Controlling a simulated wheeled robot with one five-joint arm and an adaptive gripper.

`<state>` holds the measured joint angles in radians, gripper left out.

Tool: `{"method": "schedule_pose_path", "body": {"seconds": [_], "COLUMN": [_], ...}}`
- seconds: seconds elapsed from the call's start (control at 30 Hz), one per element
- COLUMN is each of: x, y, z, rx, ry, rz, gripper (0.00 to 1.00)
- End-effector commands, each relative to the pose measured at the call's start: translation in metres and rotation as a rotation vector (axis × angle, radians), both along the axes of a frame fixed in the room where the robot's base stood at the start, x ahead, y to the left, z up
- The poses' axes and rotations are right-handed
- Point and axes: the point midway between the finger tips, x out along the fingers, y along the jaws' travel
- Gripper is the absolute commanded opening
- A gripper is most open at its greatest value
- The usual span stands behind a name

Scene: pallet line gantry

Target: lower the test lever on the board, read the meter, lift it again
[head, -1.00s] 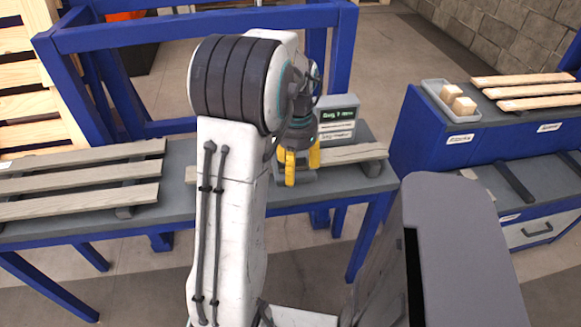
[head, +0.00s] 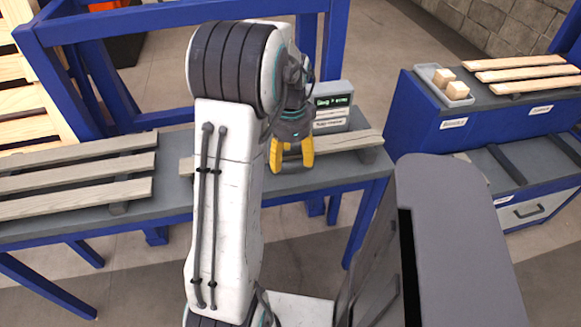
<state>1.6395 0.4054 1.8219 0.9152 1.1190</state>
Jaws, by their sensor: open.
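My gripper (head: 291,166) hangs above the blue-framed table, its yellow fingers apart with nothing seen between them. Behind it and to its right stands a grey meter box (head: 331,108) with a dark display showing green text, too small to read surely, and white label strips below. The box is partly hidden by my gripper and wrist. I cannot make out a test lever or a board that carries it; my arm hides part of the table.
The grey-topped table (head: 170,204) holds slatted wooden boards (head: 80,178) on the left and one plank (head: 342,141) near the gripper. A blue cabinet (head: 418,118) at the right carries a grey tray (head: 459,98) with wooden blocks and several slats (head: 515,76). Blue frame posts rise behind the table.

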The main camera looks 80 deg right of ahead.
Motion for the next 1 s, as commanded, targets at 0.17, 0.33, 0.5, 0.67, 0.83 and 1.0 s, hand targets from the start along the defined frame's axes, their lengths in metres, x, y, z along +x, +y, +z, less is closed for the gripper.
{"method": "schedule_pose_path", "body": {"seconds": [0.17,0.33,0.5,0.67,0.83,1.0], "x": [0.0,0.0,0.0,0.0,0.0,0.0], "y": [0.0,0.0,0.0,0.0,0.0,0.0], "z": [-0.022,-0.034,-0.039,-0.039,-0.039,-0.039], "rx": [0.002,0.0,0.0,-0.001,-0.001,-0.001], "ry": [0.0,0.0,0.0,0.0,0.0,0.0], "rz": [0.001,0.001,0.002,0.002,0.002,0.002], "gripper": [0.64,0.64,0.64,0.64,0.59,0.44]}}
